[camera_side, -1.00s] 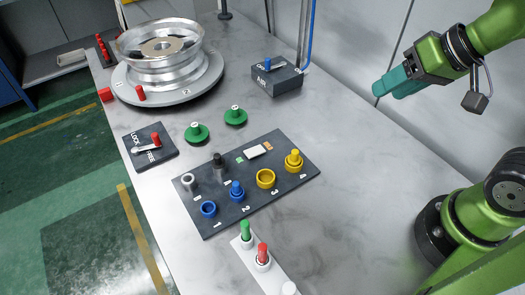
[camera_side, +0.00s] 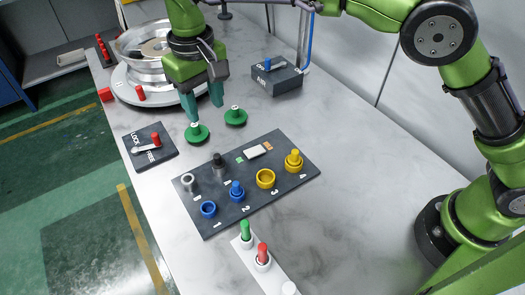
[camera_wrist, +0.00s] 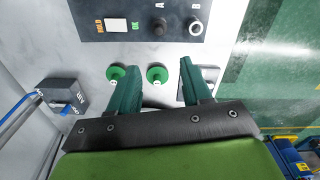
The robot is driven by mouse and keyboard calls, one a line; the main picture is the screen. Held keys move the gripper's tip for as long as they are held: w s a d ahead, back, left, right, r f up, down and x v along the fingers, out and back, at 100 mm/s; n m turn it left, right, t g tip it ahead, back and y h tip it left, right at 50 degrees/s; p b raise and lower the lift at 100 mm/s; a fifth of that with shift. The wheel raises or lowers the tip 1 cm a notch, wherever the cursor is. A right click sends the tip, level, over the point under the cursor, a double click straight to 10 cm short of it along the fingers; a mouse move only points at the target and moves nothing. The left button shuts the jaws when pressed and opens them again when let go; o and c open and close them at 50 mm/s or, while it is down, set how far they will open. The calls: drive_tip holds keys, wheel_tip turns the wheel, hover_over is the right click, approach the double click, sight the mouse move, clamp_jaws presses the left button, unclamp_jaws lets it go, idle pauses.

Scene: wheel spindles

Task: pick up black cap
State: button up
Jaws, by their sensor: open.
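The black cap (camera_side: 218,161) is a small upright black cylinder on the back row of the dark panel (camera_side: 245,219), beside a grey ring-shaped piece (camera_side: 188,181). In the wrist view the black cap (camera_wrist: 159,26) shows at the top, ahead of the fingers, with the grey piece (camera_wrist: 195,27) to its right. My gripper (camera_side: 205,108) points down with its teal fingers apart and empty, above the table by the green discs, behind the black cap in the side view. It also shows in the wrist view (camera_wrist: 158,76).
Two green knobbed discs (camera_side: 197,133) lie between the panel and the wheel (camera_side: 140,60). A lock block (camera_side: 150,147) is at left, an AIR box (camera_side: 277,78) at back right. Blue and yellow cups (camera_side: 265,179) occupy the panel. Table right of the panel is clear.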

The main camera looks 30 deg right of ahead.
sight(216, 156)
drive_tip(key=f, duration=1.4)
drive_tip(key=shift+s+d+f, duration=0.2)
drive_tip(key=shift+f, duration=0.2)
drive_tip(key=shift+c, duration=0.3)
clamp_jaws()
